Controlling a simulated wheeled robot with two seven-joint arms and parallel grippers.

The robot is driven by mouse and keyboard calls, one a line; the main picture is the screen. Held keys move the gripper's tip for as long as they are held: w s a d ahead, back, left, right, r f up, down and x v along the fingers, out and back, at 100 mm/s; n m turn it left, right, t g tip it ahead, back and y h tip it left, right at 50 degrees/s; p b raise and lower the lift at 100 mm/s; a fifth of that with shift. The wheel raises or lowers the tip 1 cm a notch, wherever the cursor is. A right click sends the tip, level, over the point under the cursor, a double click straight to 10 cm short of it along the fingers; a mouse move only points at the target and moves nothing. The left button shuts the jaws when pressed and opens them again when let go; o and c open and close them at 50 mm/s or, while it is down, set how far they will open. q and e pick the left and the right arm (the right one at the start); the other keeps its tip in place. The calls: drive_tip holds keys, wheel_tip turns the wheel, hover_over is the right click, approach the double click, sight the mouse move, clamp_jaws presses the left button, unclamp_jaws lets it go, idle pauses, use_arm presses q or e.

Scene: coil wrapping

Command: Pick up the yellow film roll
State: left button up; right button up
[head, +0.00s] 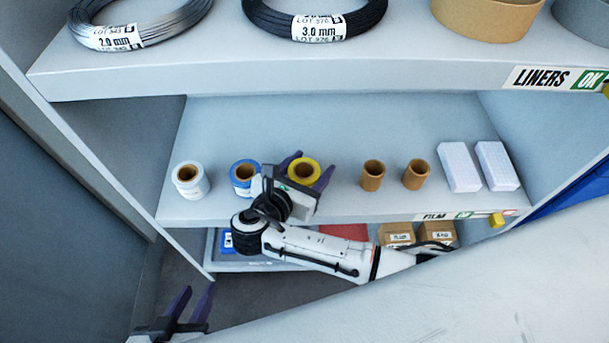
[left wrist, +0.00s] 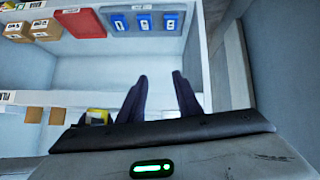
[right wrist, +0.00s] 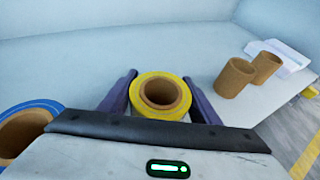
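The yellow film roll (head: 304,171) stands upright on the middle shelf, with a brown core. My right gripper (head: 306,170) reaches in over the shelf with its purple fingers on either side of the roll. In the right wrist view the roll (right wrist: 160,95) sits between the open fingers, its right side close to the right finger; contact cannot be told. My left gripper (head: 190,300) is low at the left, beside the shelf unit, open and empty. Its spread fingers (left wrist: 160,98) also show in the left wrist view.
A blue roll (head: 243,175) stands just left of the yellow roll, and a white roll (head: 188,180) further left. Two brown cores (head: 373,175) and white boxes (head: 459,166) stand to the right. An upper shelf (head: 300,72) with wire coils overhangs.

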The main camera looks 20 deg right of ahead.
drive_tip(key=c, duration=0.8)
drive_tip(key=shift+r, duration=0.1)
